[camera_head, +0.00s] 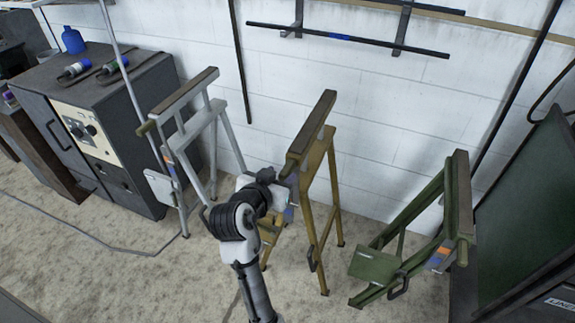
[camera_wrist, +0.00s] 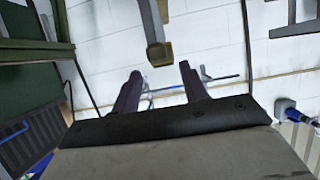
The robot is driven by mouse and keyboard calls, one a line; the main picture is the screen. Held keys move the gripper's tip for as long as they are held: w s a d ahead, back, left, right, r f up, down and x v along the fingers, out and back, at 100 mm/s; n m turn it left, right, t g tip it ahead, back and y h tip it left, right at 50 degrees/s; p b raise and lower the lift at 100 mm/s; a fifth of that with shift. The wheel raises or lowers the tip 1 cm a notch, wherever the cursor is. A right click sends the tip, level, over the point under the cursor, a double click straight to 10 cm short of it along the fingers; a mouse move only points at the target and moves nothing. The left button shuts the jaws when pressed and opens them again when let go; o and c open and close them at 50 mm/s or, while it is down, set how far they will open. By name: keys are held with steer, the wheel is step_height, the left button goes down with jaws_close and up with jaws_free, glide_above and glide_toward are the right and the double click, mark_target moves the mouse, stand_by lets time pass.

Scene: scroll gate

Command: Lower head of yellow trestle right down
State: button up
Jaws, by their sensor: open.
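The yellow trestle (camera_head: 329,170) stands upright in the middle of the head view, on splayed legs. Its long dark-topped head (camera_head: 312,125) runs from near the wall towards me, above the frame; I cannot tell how large any gap beneath it is. My gripper (camera_head: 284,176) is beside the near end of the head, and my wrist hides part of the trestle's left side. In the wrist view my gripper (camera_wrist: 160,78) is open, with two dark fingers apart and nothing between them. A bar with a yellowish end, apparently the head (camera_wrist: 159,52), shows beyond the fingertips.
A white trestle (camera_head: 185,120) with a raised head stands to the left, by a grey cabinet (camera_head: 110,110). A folded-looking green trestle (camera_head: 405,240) leans at the right, near a green board (camera_head: 530,210). Wall racks (camera_head: 345,38) hang behind. Floor between the trestles is mostly clear.

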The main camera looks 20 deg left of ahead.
mark_target(286, 169)
steer(key=p+x, duration=0.1)
steer(key=x, duration=0.4)
steer(key=shift+w+f, duration=0.1)
steer(key=shift+w, duration=0.2)
jaws_close()
